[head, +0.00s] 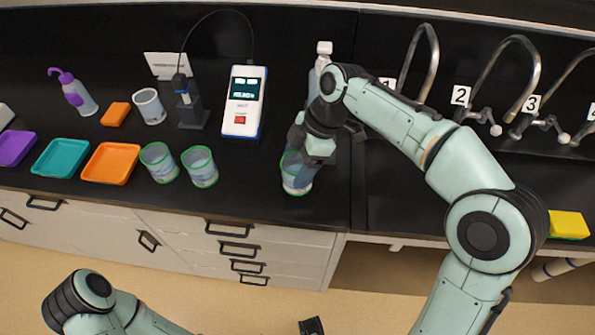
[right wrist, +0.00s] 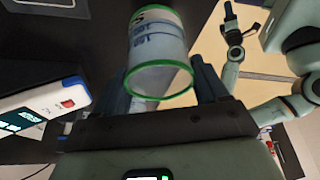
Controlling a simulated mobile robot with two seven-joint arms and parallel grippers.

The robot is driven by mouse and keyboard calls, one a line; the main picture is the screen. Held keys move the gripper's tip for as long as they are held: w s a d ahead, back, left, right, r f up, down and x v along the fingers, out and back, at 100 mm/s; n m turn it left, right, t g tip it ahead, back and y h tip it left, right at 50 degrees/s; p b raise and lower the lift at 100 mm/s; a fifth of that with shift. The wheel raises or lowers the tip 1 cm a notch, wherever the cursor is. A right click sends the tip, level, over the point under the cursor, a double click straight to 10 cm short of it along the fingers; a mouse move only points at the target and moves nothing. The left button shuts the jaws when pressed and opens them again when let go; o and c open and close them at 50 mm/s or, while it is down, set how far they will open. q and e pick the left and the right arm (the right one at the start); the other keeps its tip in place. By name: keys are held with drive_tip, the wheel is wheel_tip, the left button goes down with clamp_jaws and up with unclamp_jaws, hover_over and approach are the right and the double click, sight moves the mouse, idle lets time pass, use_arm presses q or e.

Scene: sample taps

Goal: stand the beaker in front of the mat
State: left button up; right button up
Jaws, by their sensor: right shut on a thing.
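A clear beaker with a green rim and blue markings (head: 297,181) is at the front part of the black counter, right of the meter. My right gripper (head: 303,160) is shut on it from above; in the right wrist view the beaker (right wrist: 158,48) sits between the fingers. It looks roughly upright; I cannot tell whether its base touches the counter. My left gripper (right wrist: 233,32) shows empty in the right wrist view, its fingers spread, away from the counter. I cannot make out a mat with certainty.
Two similar green-rimmed beakers (head: 159,162) (head: 200,167) stand left of the held one. Orange (head: 111,163), teal (head: 61,158) and purple trays (head: 16,148) lie farther left. The white meter (head: 243,103) stands behind. Sinks with numbered taps (head: 519,80) are right.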

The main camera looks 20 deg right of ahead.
sight(297, 172)
drive_tip(key=shift+f, duration=1.55)
drive_tip(key=shift+f+b, duration=0.15)
drive_tip(key=shift+b, duration=0.15)
drive_tip(key=o, duration=1.4)
drive_tip(key=shift+r, duration=0.2)
drive_tip(key=p+v, duration=0.2)
drive_tip(key=v, duration=1)
drive_tip(key=shift+p, duration=0.3)
